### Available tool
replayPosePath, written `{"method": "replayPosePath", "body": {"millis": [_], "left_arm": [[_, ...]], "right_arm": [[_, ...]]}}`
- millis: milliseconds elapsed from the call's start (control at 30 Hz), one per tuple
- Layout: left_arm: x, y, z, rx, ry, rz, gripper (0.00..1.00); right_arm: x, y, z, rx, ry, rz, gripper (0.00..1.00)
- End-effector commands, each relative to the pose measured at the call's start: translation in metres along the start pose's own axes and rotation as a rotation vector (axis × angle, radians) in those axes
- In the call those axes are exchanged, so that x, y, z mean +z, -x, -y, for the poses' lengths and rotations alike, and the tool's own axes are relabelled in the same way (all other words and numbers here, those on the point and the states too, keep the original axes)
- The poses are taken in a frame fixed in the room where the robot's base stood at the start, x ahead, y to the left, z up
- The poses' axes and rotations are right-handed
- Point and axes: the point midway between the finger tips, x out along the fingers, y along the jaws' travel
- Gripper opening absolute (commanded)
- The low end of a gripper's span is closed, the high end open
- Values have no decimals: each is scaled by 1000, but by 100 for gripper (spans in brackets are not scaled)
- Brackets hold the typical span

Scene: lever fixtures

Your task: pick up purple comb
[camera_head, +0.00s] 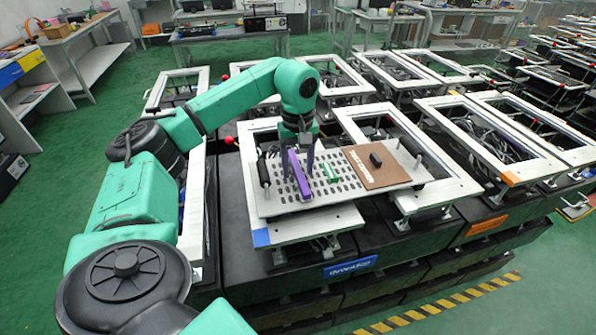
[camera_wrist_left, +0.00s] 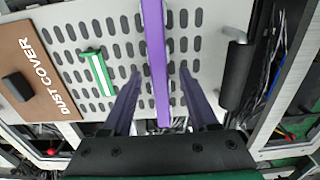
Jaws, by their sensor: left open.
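The purple comb (camera_head: 299,178) lies on the perforated part of the light panel, and it also shows in the left wrist view (camera_wrist_left: 155,50) as a long upright strip. My left gripper (camera_head: 298,167) points down over the comb. In the left wrist view its two dark purple fingers (camera_wrist_left: 160,76) stand apart, one on each side of the comb, with visible gaps. It is open and holds nothing. I cannot tell how high the fingertips are above the panel. My right gripper is in neither view.
A green and white piece (camera_head: 330,172) lies right of the comb. Beyond it is the brown "DUST COVER" plate (camera_head: 372,176) with a black block (camera_head: 376,160). A black handle (camera_head: 263,170) stands left of the comb. Metal frames (camera_head: 490,140) surround the panel.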

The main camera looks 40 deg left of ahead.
Motion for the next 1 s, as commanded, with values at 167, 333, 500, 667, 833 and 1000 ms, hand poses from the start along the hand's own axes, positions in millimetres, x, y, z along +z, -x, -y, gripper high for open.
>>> {"method": "replayPosePath", "body": {"millis": [167, 333, 500, 667, 833, 1000], "left_arm": [[0, -2, 0, -1, 0, 0, 60], [0, -3, 0, 0, 0, 0, 60], [0, -2, 0, 0, 0, 0, 18], [0, -2, 0, 0, 0, 0, 0], [0, -2, 0, 1, 0, 0, 0], [0, 7, -1, 4, 0, -2, 0]], "right_arm": [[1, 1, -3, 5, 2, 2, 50], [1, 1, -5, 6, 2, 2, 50], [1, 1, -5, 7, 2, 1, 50], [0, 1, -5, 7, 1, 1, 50], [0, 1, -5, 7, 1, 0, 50], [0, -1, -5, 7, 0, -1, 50]]}}
